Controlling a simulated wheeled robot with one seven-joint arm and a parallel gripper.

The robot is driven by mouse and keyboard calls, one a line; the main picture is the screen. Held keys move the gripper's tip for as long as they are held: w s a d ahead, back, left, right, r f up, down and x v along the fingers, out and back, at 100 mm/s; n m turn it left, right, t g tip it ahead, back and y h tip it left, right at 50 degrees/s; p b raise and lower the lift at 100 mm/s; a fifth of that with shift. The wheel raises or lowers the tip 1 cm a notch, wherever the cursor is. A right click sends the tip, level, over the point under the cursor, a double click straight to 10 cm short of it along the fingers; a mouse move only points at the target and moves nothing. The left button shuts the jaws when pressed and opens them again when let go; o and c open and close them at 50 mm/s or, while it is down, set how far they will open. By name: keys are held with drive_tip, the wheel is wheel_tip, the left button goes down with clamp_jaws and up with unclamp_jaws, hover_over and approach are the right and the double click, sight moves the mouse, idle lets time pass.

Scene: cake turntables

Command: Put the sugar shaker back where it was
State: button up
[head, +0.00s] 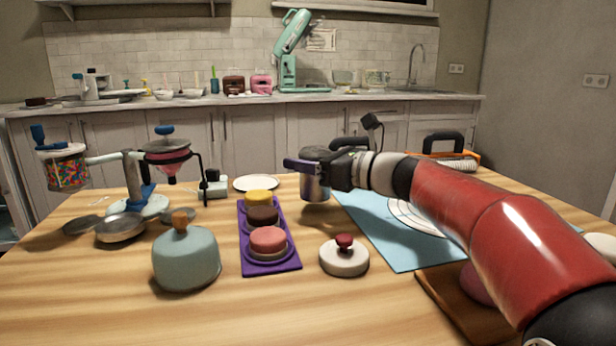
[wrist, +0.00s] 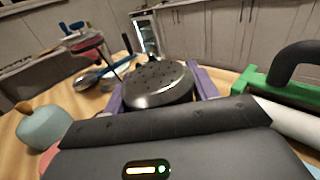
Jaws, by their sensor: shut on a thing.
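The sugar shaker is a metal cylinder (head: 315,188) with a dark, perforated domed top, which shows in the wrist view (wrist: 158,80). My gripper (head: 311,165) is shut on it, with one purple finger on each side near its top. The shaker is about upright, at the far middle of the wooden table. It is just right of the white plate (head: 256,183) and beyond the purple tray (head: 272,266). I cannot tell whether its base touches the table. The gripper partly hides its upper part in the head view.
Small cakes stand on the purple tray. A white lidded pot (head: 344,260) and blue-grey jar (head: 187,262) stand in front. The sprinkle dispenser (head: 66,170) and funnel stand (head: 168,150) are left. A light-blue mat (head: 375,222) lies under my arm; an orange-framed roller (head: 450,160) is behind.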

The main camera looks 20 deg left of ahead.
drive_tip(key=shift+f, duration=1.15)
drive_tip(key=shift+f, duration=0.1)
drive_tip(key=o, duration=1.1)
drive_tip(key=shift+o, duration=0.2)
drive_tip(key=shift+r, duration=0.2)
drive_tip(key=v, duration=1.2)
drive_tip(key=shift+f+b, duration=0.15)
drive_tip(key=shift+b, duration=0.15)
